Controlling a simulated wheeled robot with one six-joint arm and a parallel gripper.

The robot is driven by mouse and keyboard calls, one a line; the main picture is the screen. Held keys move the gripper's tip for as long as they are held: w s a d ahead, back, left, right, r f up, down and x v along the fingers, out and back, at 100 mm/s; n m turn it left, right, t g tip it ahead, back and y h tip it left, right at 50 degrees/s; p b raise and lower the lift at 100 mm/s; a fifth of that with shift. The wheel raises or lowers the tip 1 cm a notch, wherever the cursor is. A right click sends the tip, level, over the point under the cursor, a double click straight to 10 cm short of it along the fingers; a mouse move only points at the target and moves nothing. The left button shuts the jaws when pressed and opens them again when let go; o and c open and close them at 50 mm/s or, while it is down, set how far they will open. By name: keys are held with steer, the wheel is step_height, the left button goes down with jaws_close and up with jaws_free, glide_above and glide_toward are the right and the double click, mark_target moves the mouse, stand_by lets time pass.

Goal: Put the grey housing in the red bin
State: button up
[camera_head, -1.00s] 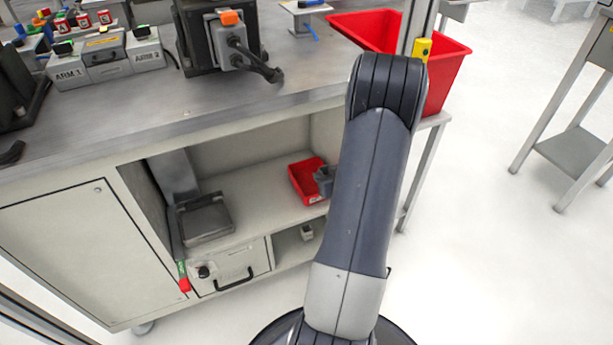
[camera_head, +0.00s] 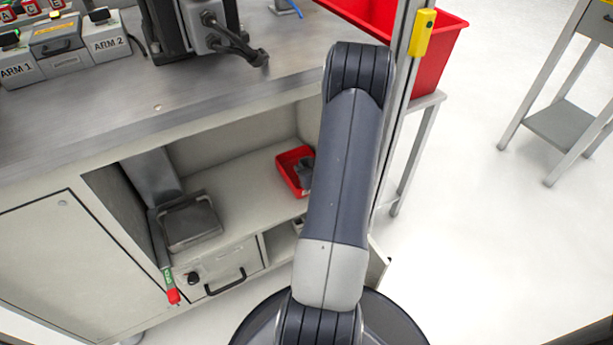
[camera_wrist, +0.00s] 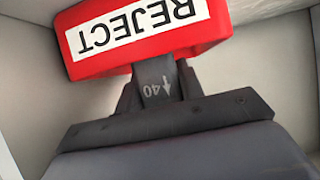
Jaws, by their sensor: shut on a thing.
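In the wrist view my gripper (camera_wrist: 160,97) is shut on a dark grey piece (camera_wrist: 158,84) with a "40" and an arrow on it, which I take to be the grey housing; only part of it shows. Right at it is a red bin (camera_wrist: 215,30) with a white REJECT label, upside down in this view. In the head view a small red bin (camera_head: 284,166) stands on the shelf under the bench. A dark grey shape (camera_head: 306,172) overlaps its right side, partly hidden by my arm; I cannot tell gripper from housing there.
A larger red bin (camera_head: 455,45) stands at the back right behind a post with a yellow box (camera_head: 421,32). The shelf also holds a grey tray (camera_head: 190,222). The bench top (camera_head: 90,112) overhangs the shelf. Open floor lies to the right.

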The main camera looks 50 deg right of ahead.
steer(key=shift+f+b, duration=0.45)
steer(key=shift+f, duration=1.05)
steer(key=shift+f+b, duration=0.25)
steer(key=shift+b, duration=0.05)
steer(key=o, duration=1)
steer(key=shift+r, duration=0.1)
steer(key=shift+r+p, duration=0.15)
steer(key=shift+p, duration=0.15)
steer(key=shift+p+v, duration=1.7)
steer(key=shift+v, duration=4.35)
